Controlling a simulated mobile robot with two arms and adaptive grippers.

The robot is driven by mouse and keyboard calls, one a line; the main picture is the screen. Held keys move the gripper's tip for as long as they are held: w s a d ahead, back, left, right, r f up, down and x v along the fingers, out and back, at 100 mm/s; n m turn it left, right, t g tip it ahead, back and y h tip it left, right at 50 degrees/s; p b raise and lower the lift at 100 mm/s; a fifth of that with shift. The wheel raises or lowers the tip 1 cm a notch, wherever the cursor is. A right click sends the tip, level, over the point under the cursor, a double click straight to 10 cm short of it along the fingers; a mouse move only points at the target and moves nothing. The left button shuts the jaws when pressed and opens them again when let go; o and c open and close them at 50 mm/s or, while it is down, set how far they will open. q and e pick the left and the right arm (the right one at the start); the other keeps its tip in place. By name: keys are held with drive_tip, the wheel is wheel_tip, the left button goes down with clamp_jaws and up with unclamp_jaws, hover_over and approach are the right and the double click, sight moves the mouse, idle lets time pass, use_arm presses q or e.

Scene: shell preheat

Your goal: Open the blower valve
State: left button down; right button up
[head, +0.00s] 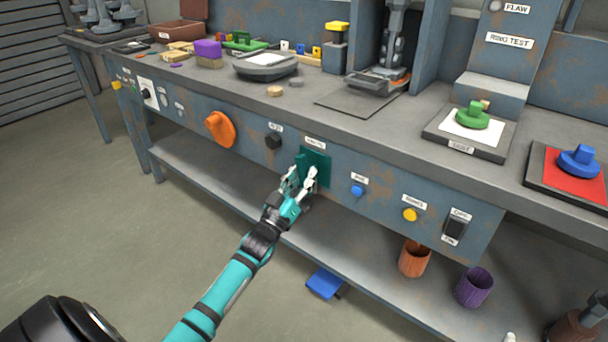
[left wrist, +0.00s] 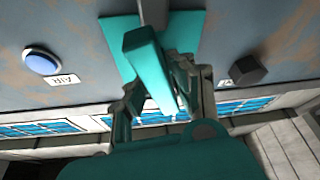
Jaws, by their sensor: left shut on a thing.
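A teal plate (head: 321,166) with a teal lever handle (head: 301,163) is on the front panel of the bench in the head view; the small label above it is too blurred to read. My left gripper (head: 300,180) is at the front of this plate, shut on the lever. In the left wrist view the teal lever (left wrist: 148,62) sticks out toward the camera between the two fingers, with the teal plate (left wrist: 118,42) behind it. The fingers hide part of the lever. My right gripper is not in view.
Beside the lever on the panel are a black knob (head: 273,141), an orange knob (head: 220,129), a blue button (head: 357,191), a yellow button (head: 410,215) and a black switch (head: 455,228). The lower shelf (head: 225,187) runs below. The floor in front is mostly clear.

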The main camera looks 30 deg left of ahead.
use_arm(q)
drive_tip(key=shift+m+h, duration=1)
drive_tip(key=shift+m, duration=0.9)
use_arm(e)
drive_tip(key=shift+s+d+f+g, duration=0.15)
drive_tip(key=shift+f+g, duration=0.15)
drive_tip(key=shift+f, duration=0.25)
use_arm(q)
drive_tip(key=shift+m, duration=0.3)
drive_tip(key=c, duration=1.2)
unclamp_jaws()
drive_tip(key=shift+o, duration=0.2)
drive_tip(key=v, duration=1.2)
drive_tip(key=shift+a, duration=0.1)
